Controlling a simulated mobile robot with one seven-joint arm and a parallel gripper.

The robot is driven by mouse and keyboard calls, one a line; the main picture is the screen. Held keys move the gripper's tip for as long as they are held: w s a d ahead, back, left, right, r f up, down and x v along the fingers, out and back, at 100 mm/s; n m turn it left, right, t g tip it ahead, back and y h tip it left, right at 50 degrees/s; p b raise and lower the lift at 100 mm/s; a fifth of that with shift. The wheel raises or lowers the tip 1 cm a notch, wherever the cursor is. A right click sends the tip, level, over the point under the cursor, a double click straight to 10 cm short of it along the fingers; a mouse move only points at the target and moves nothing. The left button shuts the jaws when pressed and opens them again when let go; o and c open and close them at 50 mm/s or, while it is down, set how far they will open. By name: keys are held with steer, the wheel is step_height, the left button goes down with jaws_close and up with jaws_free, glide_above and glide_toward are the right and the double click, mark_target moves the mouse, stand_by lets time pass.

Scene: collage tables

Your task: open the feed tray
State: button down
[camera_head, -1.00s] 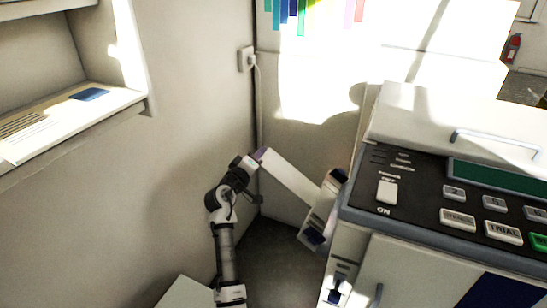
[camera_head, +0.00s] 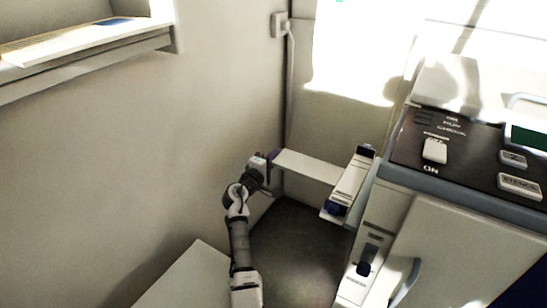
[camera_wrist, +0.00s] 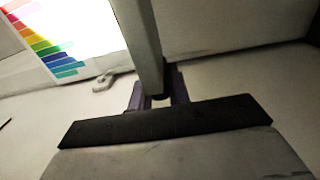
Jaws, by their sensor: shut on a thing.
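The feed tray (camera_head: 312,171) is a flat white panel. It sticks out to the left from the side of the white and grey copier-like machine (camera_head: 440,225), sloping a little down toward the machine in the picture. My gripper (camera_head: 268,160) is at the tray's outer left end, shut on its edge. In the wrist view my gripper (camera_wrist: 157,92) has its purple fingers on both sides of a grey bar-like panel, the tray (camera_wrist: 142,40) seen edge-on. The fingers partly hide the gripped edge.
A bare wall (camera_head: 215,90) stands close to the left of my arm, with a shelf (camera_head: 90,45) at upper left. A socket and cord (camera_head: 280,24) are behind. A pale surface (camera_head: 190,280) lies at lower left. Dark floor (camera_head: 295,245) shows below the tray.

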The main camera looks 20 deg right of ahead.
steer(key=shift+s+f, duration=0.1)
steer(key=shift+f, duration=0.35)
steer(key=c, duration=1.4)
jaws_free()
steer(key=shift+o, duration=0.2)
steer(key=shift+r, duration=0.1)
steer(key=shift+s+a, duration=0.2)
steer(key=shift+a, duration=0.15)
steer(key=p+v, duration=0.3)
steer(key=v, duration=1)
